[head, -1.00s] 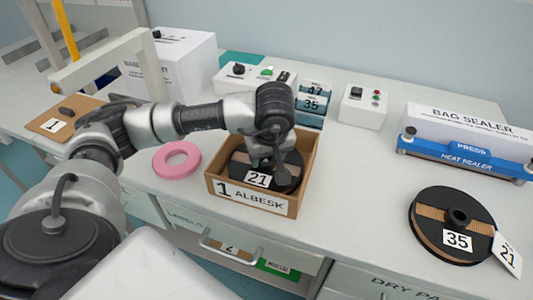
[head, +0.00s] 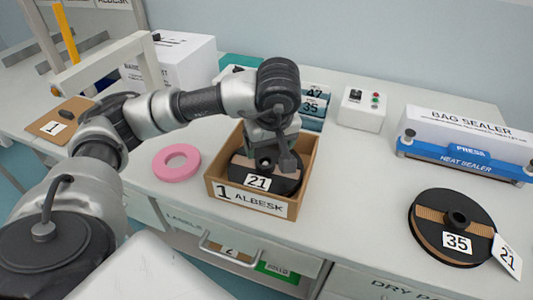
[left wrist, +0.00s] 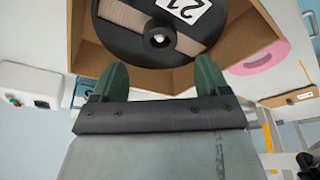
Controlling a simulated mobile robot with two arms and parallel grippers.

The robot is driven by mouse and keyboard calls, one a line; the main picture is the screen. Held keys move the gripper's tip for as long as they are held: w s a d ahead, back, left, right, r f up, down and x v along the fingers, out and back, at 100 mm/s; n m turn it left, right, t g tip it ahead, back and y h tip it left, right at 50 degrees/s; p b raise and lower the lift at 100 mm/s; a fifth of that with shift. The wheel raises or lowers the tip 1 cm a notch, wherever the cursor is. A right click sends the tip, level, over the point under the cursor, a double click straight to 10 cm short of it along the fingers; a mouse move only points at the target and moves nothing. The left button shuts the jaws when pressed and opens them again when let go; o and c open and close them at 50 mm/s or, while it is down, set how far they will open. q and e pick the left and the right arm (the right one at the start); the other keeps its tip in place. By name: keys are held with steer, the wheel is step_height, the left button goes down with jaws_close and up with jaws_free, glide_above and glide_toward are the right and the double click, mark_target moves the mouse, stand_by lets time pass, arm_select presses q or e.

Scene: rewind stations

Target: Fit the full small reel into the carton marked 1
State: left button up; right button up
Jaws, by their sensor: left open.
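The small reel (head: 287,186), black with brown winding and a tag reading 21, lies inside the open carton (head: 225,192) marked 1 ALBESK. In the left wrist view the reel (left wrist: 125,16) shows its hub and tag, with carton walls (left wrist: 88,58) around it. My left gripper (head: 272,152) is over the back part of the carton, just above the reel. Its green fingers (left wrist: 160,74) are spread with nothing between them, and the reel's hub is beyond their tips. My right gripper is not in view.
A larger reel (head: 430,230) tagged 35, with a card reading 21 (head: 507,257) beside it, lies at right. A pink ring (head: 177,162) lies left of the carton. A bag sealer (head: 460,145) and a control box (head: 362,108) stand behind.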

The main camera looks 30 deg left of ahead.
arm_select(q)
steer(key=p+v, duration=0.1)
steer(key=v, duration=0.5)
steer(key=shift+r, duration=0.2)
